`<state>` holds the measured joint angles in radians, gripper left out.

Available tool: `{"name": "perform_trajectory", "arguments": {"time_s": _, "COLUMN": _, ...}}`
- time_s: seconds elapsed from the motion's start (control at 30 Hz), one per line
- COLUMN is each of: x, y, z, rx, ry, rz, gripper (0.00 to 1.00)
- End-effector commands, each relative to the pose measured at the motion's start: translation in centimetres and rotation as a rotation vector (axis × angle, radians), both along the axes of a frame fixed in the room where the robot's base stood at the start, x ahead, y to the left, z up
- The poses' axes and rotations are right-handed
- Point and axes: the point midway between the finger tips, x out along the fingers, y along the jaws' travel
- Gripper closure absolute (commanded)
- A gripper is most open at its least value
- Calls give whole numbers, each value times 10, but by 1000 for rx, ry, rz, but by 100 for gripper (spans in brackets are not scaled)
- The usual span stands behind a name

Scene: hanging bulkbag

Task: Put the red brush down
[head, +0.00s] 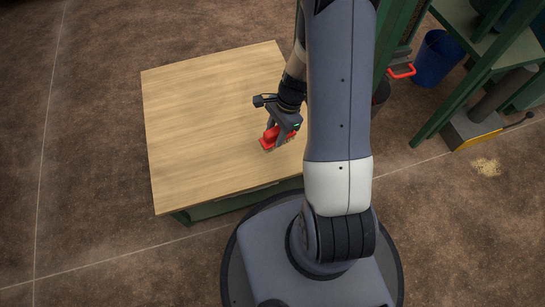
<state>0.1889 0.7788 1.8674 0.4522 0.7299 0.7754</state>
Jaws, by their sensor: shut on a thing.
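The red brush (268,137) is at the right part of the wooden table top (200,125), near its front right. My gripper (276,132) is above it and shut on it, with the fingers pointing down. The brush is low over the table, and a pale strip shows along its lower edge. I cannot tell whether it touches the wood. My gripper and arm hide part of the brush and the table's right edge.
The rest of the table top is bare. A green frame with shelves (478,55) stands at the right. A blue bin (436,57) stands beside it on the brown floor. A grey and yellow machine (470,130) and spilled grains (486,167) are at the far right.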

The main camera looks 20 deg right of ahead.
Motion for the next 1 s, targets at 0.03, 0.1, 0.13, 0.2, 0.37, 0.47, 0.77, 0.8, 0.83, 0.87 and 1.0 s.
{"name": "perform_trajectory", "arguments": {"time_s": 0.03, "x": 10, "y": 3, "z": -10, "rx": -12, "ry": -20, "rz": -63, "gripper": 97}}
{"name": "perform_trajectory", "arguments": {"time_s": 0.1, "x": 19, "y": 5, "z": -11, "rx": -24, "ry": -35, "rz": -133, "gripper": 97}}
{"name": "perform_trajectory", "arguments": {"time_s": 0.13, "x": 21, "y": 6, "z": -11, "rx": -28, "ry": -38, "rz": -154, "gripper": 97}}
{"name": "perform_trajectory", "arguments": {"time_s": 0.2, "x": 26, "y": 6, "z": -11, "rx": -35, "ry": -45, "rz": -187, "gripper": 97}}
{"name": "perform_trajectory", "arguments": {"time_s": 0.37, "x": 28, "y": 6, "z": -10, "rx": -38, "ry": -46, "rz": -210, "gripper": 97}}
{"name": "perform_trajectory", "arguments": {"time_s": 0.47, "x": 28, "y": 6, "z": -10, "rx": -39, "ry": -46, "rz": -208, "gripper": 97}}
{"name": "perform_trajectory", "arguments": {"time_s": 0.77, "x": 27, "y": 6, "z": -35, "rx": -38, "ry": -43, "rz": -207, "gripper": 97}}
{"name": "perform_trajectory", "arguments": {"time_s": 0.8, "x": 27, "y": 6, "z": -43, "rx": -38, "ry": -43, "rz": -207, "gripper": 97}}
{"name": "perform_trajectory", "arguments": {"time_s": 0.83, "x": 27, "y": 6, "z": -48, "rx": -38, "ry": -42, "rz": -206, "gripper": 97}}
{"name": "perform_trajectory", "arguments": {"time_s": 0.87, "x": 27, "y": 6, "z": -53, "rx": -38, "ry": -42, "rz": -206, "gripper": 97}}
{"name": "perform_trajectory", "arguments": {"time_s": 1.0, "x": 27, "y": 6, "z": -69, "rx": -38, "ry": -44, "rz": -206, "gripper": 97}}
